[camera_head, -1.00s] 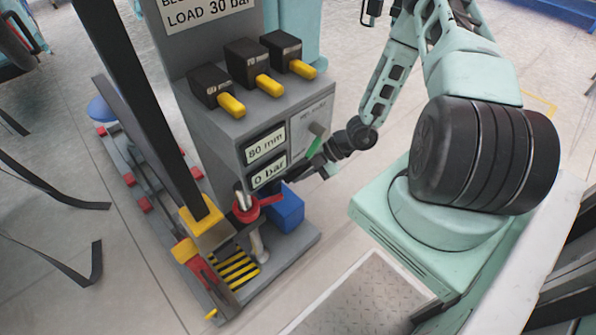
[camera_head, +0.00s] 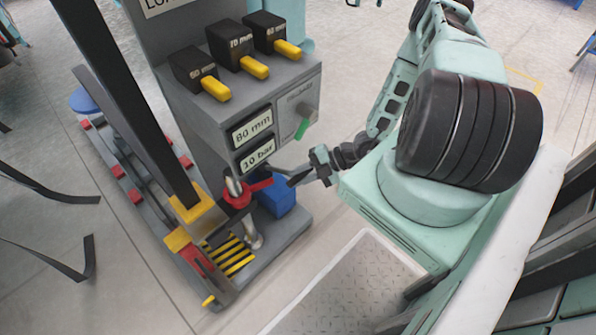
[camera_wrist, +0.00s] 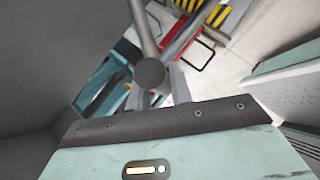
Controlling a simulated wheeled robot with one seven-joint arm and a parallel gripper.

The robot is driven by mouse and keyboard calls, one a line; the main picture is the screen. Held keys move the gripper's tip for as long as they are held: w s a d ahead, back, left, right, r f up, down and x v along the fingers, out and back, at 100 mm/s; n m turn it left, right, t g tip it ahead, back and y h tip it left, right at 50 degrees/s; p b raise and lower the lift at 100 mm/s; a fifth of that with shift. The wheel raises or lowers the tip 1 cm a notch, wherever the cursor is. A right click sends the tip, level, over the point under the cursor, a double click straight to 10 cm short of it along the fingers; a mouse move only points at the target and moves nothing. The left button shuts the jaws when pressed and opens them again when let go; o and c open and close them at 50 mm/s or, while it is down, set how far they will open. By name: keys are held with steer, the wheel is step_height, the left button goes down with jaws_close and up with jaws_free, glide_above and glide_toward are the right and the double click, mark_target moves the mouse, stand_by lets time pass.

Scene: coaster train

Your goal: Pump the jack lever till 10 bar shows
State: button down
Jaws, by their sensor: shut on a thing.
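The jack lever (camera_head: 288,186) is a dark bar reaching out from the grey jack stand, below the displays. My gripper (camera_head: 304,176) is shut on its outer part, and the fingers hide some of the bar. In the wrist view a dark round end of a grey rod shows between my fingers (camera_wrist: 158,92). The lower display (camera_head: 257,155) reads 10 bar. The upper display (camera_head: 252,128) reads 80 mm. A red handle (camera_head: 246,193) sits on a grey post just left of the lever.
Several black blocks with yellow tabs (camera_head: 241,66) stand on the stand's top shelf. A blue box (camera_head: 277,200) lies under the lever. A yellow-black striped plate (camera_head: 229,254) is at the base.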

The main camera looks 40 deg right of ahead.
steer(key=c, duration=1.3)
jaws_free()
steer(key=shift+o, duration=0.2)
steer(key=p+v, duration=0.3)
steer(key=v, duration=1.4)
steer(key=shift+d+r, duration=0.15)
steer(key=shift+d, duration=0.05)
